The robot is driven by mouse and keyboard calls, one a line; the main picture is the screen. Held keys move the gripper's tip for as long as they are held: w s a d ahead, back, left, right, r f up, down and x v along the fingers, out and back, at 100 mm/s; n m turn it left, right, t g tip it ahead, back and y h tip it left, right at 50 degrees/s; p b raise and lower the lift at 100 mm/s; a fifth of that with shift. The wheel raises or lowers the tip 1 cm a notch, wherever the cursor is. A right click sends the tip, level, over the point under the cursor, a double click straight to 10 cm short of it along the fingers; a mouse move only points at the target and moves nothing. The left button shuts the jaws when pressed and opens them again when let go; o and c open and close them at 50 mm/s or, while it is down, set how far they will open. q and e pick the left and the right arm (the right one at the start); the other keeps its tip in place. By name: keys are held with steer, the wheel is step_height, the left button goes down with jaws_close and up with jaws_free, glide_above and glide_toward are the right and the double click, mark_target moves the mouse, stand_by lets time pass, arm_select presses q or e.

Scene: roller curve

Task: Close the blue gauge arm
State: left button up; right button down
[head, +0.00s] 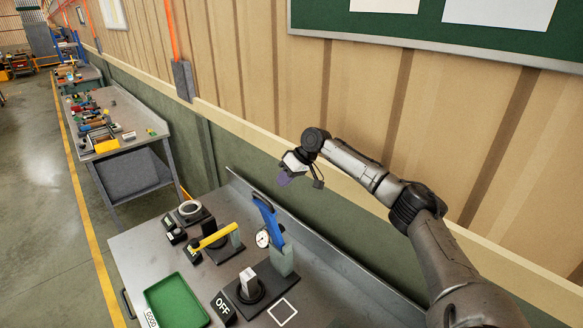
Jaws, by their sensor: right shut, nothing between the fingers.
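The blue gauge arm (267,215) stands raised and tilted on a pale grey-green post, with a round white dial gauge (262,239) beside its lower part. It is on the grey metal table, toward the back edge. My right gripper (284,179) is shut and empty. It hangs in the air above and slightly right of the top of the blue arm, apart from it. My left gripper is not in view.
A yellow arm (214,236) on a dark stand is left of the gauge. A metal block on a black base (249,287), an OFF sign (223,305), a green tray (176,303) and a ring on a stand (189,209) share the table (137,255). A wall rises behind.

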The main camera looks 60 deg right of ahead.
mark_target(260, 202)
steer(key=shift+w+a+f+p, duration=0.4)
steer(key=shift+w+a, duration=0.1)
steer(key=shift+a, duration=0.25)
steer(key=shift+w+a+f+p, duration=0.35)
steer(key=shift+w+a+f, duration=0.1)
steer(key=shift+a, duration=0.35)
steer(key=shift+w+a+f+p, duration=0.4)
steer(key=shift+w+a, duration=0.1)
steer(key=shift+a, duration=0.25)
